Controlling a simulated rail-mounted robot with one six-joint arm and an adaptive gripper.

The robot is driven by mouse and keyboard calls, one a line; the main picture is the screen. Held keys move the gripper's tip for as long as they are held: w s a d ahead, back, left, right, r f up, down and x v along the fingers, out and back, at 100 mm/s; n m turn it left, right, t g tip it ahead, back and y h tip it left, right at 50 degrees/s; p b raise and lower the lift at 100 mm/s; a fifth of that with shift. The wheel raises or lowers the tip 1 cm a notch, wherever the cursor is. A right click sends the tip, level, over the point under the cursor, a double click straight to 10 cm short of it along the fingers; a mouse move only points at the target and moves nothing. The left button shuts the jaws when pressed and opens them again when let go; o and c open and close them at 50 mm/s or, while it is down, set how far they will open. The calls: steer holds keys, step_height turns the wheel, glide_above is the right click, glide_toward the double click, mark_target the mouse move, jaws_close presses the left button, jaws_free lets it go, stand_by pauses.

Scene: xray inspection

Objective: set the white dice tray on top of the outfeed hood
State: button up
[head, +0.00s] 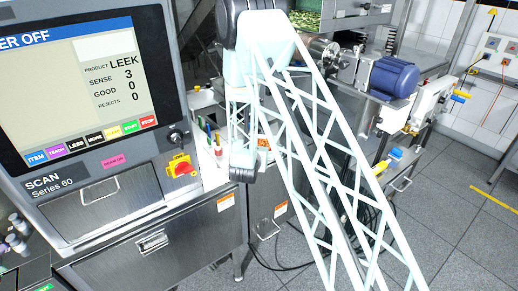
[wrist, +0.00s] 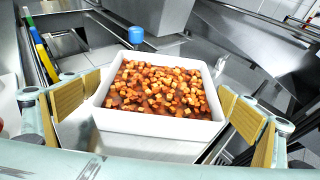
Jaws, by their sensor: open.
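The white dice tray (wrist: 160,126) is full of small orange-brown cubes and sits level in the middle of the wrist view. My gripper (wrist: 162,108) is open, with its yellow-padded fingers on the left and right sides of the tray. The pads look close to the tray walls; I cannot tell whether they touch. In the head view my pale lattice arm crosses the middle, and neither the gripper fingers nor the tray can be made out. I cannot tell for certain which steel surface is the outfeed hood.
The SCAN machine with its screen (head: 85,95) stands at left in the head view. A blue motor (head: 394,78) is at right, with open grey floor (head: 450,200) below. A blue cylinder (wrist: 136,34) and sloping steel panels (wrist: 255,45) lie beyond the tray.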

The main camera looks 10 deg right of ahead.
steer(key=shift+c, duration=0.5)
steer(key=c, duration=1)
steer(key=shift+o, duration=0.2)
steer(key=shift+r, duration=0.2)
steer(key=shift+r, duration=1.7)
steer(key=s+a+r+b, duration=0.1)
steer(key=s, duration=1.5)
steer(key=shift+a, duration=0.35)
steer(key=shift+r, duration=0.1)
